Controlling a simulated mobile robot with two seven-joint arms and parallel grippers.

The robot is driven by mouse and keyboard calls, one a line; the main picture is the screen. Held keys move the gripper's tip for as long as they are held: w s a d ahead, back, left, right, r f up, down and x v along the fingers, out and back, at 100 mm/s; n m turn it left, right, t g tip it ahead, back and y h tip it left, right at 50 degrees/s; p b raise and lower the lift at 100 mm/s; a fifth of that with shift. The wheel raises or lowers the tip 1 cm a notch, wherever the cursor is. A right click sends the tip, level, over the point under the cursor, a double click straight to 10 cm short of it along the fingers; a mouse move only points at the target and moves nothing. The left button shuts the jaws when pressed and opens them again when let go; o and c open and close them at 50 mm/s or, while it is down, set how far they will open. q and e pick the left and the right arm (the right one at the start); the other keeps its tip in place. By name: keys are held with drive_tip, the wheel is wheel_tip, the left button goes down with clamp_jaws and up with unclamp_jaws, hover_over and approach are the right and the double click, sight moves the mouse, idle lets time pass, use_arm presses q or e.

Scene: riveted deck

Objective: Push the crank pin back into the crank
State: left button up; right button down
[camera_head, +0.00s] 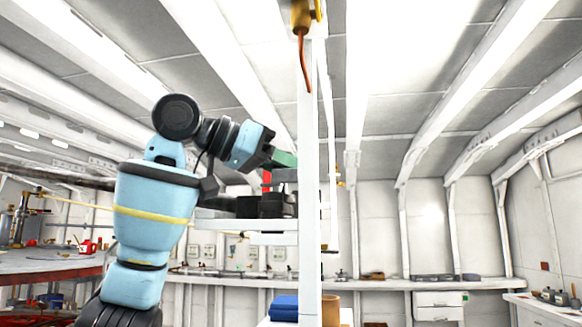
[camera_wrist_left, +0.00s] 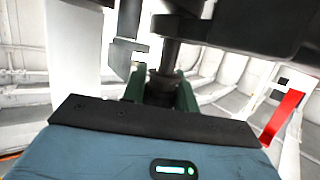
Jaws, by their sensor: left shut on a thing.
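My left gripper (camera_head: 284,159) reaches in from the left at mid-height, its green fingers partly behind a white post. In the left wrist view its green fingers (camera_wrist_left: 160,92) are shut around a dark upright pin (camera_wrist_left: 170,55), which I take to be the crank pin. The pin's upper end meets a dark block (camera_wrist_left: 238,27), which looks like part of the crank; how deep it sits in it I cannot tell. In the head view dark machine parts (camera_head: 262,204) stand on a white shelf just below the gripper. My right gripper is not in view.
A white post (camera_head: 309,200) stands in front of the gripper. A red strip (camera_wrist_left: 284,116) hangs close to the gripper's right side in the left wrist view. A white shelf (camera_head: 236,224) lies below the hand. A bench (camera_head: 385,284) runs along the back wall.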

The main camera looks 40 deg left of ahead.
use_arm(q)
drive_tip(key=shift+f, duration=0.6)
drive_tip(key=o, duration=0.7)
drive_tip(key=shift+c, duration=0.2)
drive_tip(key=shift+o, duration=1.3)
drive_tip(key=shift+w, duration=0.1)
drive_tip(key=shift+o, duration=0.3)
drive_tip(key=shift+w+f, duration=0.1)
drive_tip(key=shift+f, duration=0.1)
drive_tip(key=v, duration=0.8)
drive_tip(key=shift+a+r, duration=0.2)
drive_tip(key=shift+a, duration=0.05)
